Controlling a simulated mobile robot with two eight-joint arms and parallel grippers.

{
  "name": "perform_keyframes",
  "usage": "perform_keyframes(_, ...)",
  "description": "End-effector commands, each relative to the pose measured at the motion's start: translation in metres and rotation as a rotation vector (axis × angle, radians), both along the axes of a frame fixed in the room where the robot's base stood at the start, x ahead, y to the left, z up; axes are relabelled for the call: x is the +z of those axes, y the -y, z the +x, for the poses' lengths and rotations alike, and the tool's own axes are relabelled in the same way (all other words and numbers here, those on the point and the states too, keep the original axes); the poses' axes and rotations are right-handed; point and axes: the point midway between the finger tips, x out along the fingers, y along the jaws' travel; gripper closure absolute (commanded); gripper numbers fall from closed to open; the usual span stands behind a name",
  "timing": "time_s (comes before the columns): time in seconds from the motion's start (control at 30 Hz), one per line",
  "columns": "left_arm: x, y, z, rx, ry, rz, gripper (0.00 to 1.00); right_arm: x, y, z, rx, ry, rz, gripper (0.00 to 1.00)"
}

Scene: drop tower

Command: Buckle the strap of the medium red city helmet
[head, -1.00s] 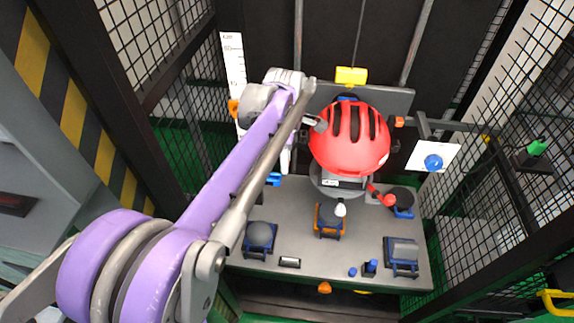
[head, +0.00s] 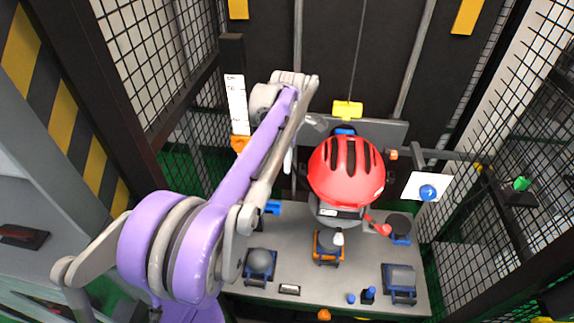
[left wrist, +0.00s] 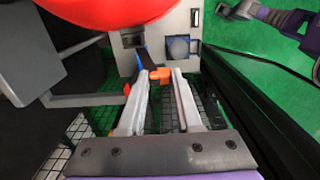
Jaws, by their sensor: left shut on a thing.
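The red helmet (head: 346,170) sits on a grey headform stand in the head view. Its underside edge (left wrist: 110,12) fills the top of the left wrist view. My left gripper (head: 316,124) is behind and to the left of the helmet. In the left wrist view, my left gripper (left wrist: 164,76) has its fingertips close around a small orange piece (left wrist: 160,75), apparently part of the buckle. A dark blue strap-like band (left wrist: 143,58) runs up from it. Whether the buckle halves are joined is unclear. My right gripper is not in view.
The grey table (head: 300,226) holds an anvil with an orange base (head: 326,252), several blue-based anvils (head: 260,262), and a red lever (head: 378,227). A white plate with a blue knob (head: 427,192) stands right. Mesh cage walls (head: 150,80) close both sides.

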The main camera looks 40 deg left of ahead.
Motion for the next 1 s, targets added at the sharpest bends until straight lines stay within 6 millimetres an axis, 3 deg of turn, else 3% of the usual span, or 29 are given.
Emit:
perform_keyframes(0.67,0.037,0.016,0.050,-0.002,0.002,0.000,0.98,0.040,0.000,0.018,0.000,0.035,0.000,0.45)
perform_keyframes(1.0,0.016,0.016,0.049,-0.001,0.000,0.000,0.98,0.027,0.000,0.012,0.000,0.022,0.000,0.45)
